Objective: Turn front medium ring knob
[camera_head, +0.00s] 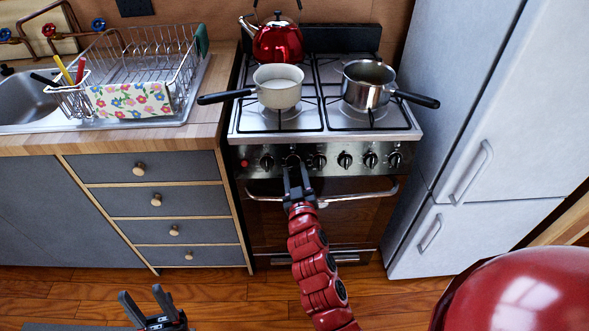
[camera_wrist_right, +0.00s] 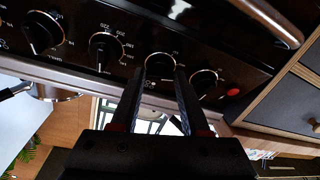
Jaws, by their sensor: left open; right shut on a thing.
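The stove's front panel (camera_head: 330,159) carries a row of several black knobs below the cooktop. My right gripper (camera_head: 295,164) reaches up to the panel and is shut on the second knob from the left. In the right wrist view, which is turned over, that knob (camera_wrist_right: 160,64) sits between the fingertips (camera_wrist_right: 160,78), its lower part hidden by them. A neighbouring knob (camera_wrist_right: 205,82) and a red indicator (camera_wrist_right: 233,92) lie to its right there. My left gripper (camera_head: 147,298) is open and empty, low over the floor in front of the drawers.
The oven handle (camera_head: 350,195) runs just below the knobs. A white pot (camera_head: 278,88), a steel pot (camera_head: 368,84) and a red kettle (camera_head: 278,42) stand on the cooktop. A fridge (camera_head: 470,120) is at the right, drawers (camera_head: 150,170) at the left.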

